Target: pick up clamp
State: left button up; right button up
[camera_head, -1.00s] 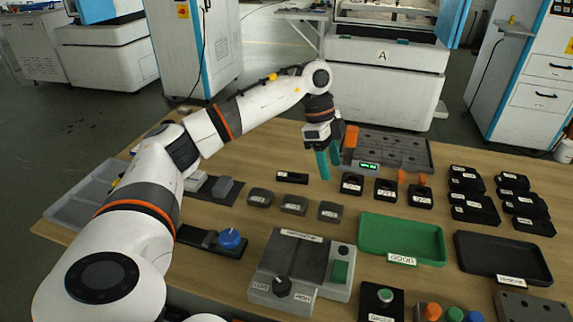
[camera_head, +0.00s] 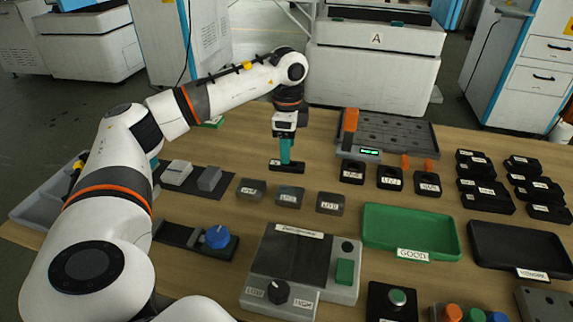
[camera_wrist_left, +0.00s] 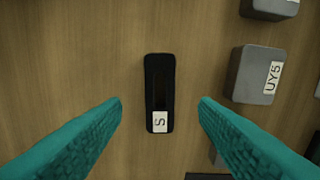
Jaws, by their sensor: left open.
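A small black slotted bar (camera_head: 287,166) lies flat on the wooden table; it is the likeliest clamp, though I read no such name on it. In the left wrist view the bar (camera_wrist_left: 159,85) stands lengthwise in the middle, with a white label "S" at its lower end. My left gripper (camera_head: 285,151) points straight down right over it. Its teal fingers are apart, one on each side of the bar in the left wrist view, with nothing between them touching. In the head view the fingers hide part of the bar. My right gripper is out of view.
Grey labelled blocks (camera_head: 289,197) lie in front of the bar, black labelled blocks (camera_head: 390,178) to the right. A dark plate with an orange upright (camera_head: 350,121) stands behind right. A green tray (camera_head: 372,239) and a black tray (camera_head: 487,257) are at the right.

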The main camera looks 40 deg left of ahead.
aim_at(287, 166)
pick_arm(q)
notch_tip(287, 166, down, 4)
jog(key=shift+a+f+b, duration=0.15)
jog(key=shift+f+b, duration=0.05)
jog(key=shift+b, duration=0.15)
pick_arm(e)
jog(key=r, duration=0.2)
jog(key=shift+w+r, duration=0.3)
pick_arm(q)
jog(key=shift+c, duration=0.4)
grip_shut()
